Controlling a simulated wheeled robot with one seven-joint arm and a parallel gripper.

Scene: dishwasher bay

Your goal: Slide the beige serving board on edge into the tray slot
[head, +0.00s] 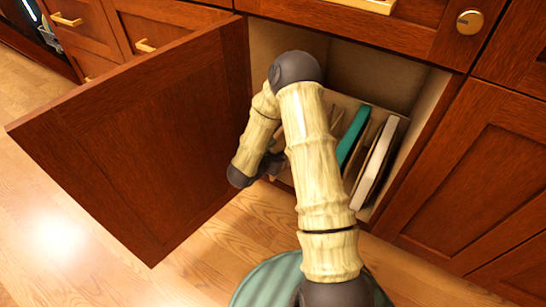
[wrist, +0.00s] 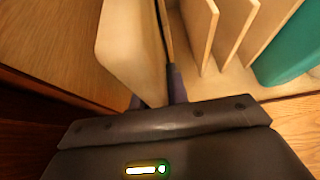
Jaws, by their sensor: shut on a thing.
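The beige serving board (wrist: 130,50) stands on edge in the wrist view, left of the wooden slot dividers (wrist: 200,30). My gripper (wrist: 157,97) is shut on its near edge; the dark fingers show at the board's lower end. The board lies close beside the leftmost divider, and I cannot tell how far it is inside a slot. In the head view my gripper (head: 271,163) is mostly hidden by my arm at the cabinet opening, and the held board is not clearly visible there. The slotted tray's dividers (head: 362,145) show inside the cabinet.
A teal board (head: 352,135) and a white board (head: 376,158) stand on edge in the right slots. The teal one also shows in the wrist view (wrist: 290,50). The open cabinet door (head: 140,140) bounds the left side. The cabinet's right wall is close to the white board.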

